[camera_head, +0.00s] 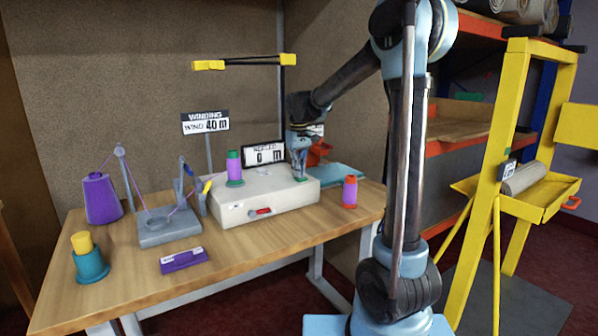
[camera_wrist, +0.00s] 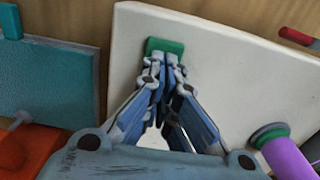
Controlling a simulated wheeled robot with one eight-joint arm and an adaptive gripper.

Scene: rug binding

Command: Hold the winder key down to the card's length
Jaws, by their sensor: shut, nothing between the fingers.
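The off-white winder box (camera_head: 268,198) stands on the workbench, and its top also fills much of the wrist view (camera_wrist: 225,70). Its green key (camera_wrist: 165,45) shows just beyond my fingertips in the wrist view. My gripper (camera_head: 299,177) is shut and empty, pointing down at the box's right end. In the wrist view its closed tips (camera_wrist: 166,62) overlap the near edge of the key; whether they press it I cannot tell. The card (camera_head: 205,122) reads "WINDING, WIND 40 m". The counter display (camera_head: 264,155) reads 0 m. A purple spool on a green base (camera_head: 234,168) stands on the box.
A purple cone (camera_head: 102,199) and a grey thread guide (camera_head: 168,232) stand left. A yellow rack (camera_head: 502,150) stands right.

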